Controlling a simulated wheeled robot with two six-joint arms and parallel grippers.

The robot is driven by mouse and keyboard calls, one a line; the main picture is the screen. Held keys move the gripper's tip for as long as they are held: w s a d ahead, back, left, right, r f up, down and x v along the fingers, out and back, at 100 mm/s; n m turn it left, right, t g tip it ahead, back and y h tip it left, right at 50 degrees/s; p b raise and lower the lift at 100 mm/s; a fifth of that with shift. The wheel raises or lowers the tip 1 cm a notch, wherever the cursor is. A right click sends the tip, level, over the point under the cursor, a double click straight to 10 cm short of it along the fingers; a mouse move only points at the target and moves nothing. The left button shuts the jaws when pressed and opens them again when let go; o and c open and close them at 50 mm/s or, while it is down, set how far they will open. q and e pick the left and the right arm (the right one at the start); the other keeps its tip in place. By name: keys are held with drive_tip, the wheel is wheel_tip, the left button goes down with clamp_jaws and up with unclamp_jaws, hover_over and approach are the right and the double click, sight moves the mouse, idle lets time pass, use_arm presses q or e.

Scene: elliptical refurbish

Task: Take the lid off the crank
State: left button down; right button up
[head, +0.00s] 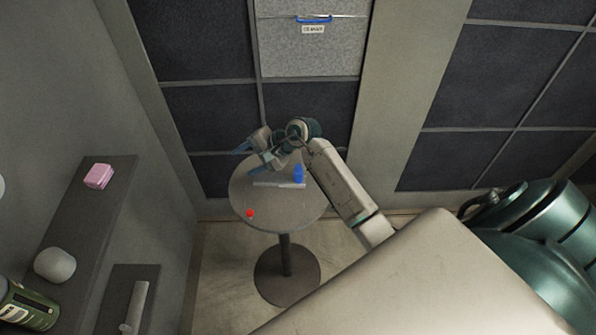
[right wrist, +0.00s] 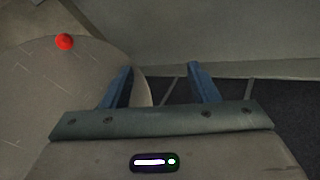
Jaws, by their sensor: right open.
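A round grey table (head: 243,190) holds a pale flat bar (head: 268,184) with an upright blue piece (head: 298,173) at its right end. They may be the crank, but the picture is too small to tell, and I cannot make out a separate lid. A small red knob-like thing (head: 250,213) is near the table's front left edge; it also shows at the upper left of the right wrist view (right wrist: 64,41). My right gripper (head: 249,154) is open and empty above the table's back left edge, apart from these things. My left gripper is not in view.
A grey wall panel (head: 312,52) with a blue handle (head: 314,19) and small label is behind the table. At left, a dark shelf (head: 88,205) carries a pink box (head: 98,176) and a white rounded thing (head: 54,265). Floor around the table's base (head: 287,290) is partly clear.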

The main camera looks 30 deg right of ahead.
drive_tip(key=d+f+n+g+h, duration=0.2)
drive_tip(key=d+n+g+h, duration=0.15)
drive_tip(key=d, duration=0.35)
drive_tip(key=r+n+g+h, duration=0.2)
drive_tip(key=g+h, duration=0.1)
drive_tip(key=h, duration=0.1)
hover_over(298, 166)
drive_tip(key=shift+w+a+f, duration=0.1)
drive_tip(key=shift+w+a, duration=0.25)
drive_tip(key=shift+a, duration=0.1)
drive_tip(key=shift+s+d, duration=0.2)
drive_tip(key=shift+d, duration=0.15)
drive_tip(key=shift+s+f+h+b, duration=0.1)
drive_tip(key=shift+f+h+b, duration=0.15)
drive_tip(key=shift+f+b, duration=0.2)
wheel_tip(298, 166, down, 6)
drive_tip(key=b, duration=0.5)
drive_tip(key=shift+r+b, duration=0.15)
drive_tip(key=shift+b, duration=0.15)
wheel_tip(298, 166, down, 3)
drive_tip(key=b, duration=0.3)
drive_tip(key=shift+d, duration=0.15)
drive_tip(key=shift+f, duration=0.5)
drive_tip(key=shift+r, duration=0.1)
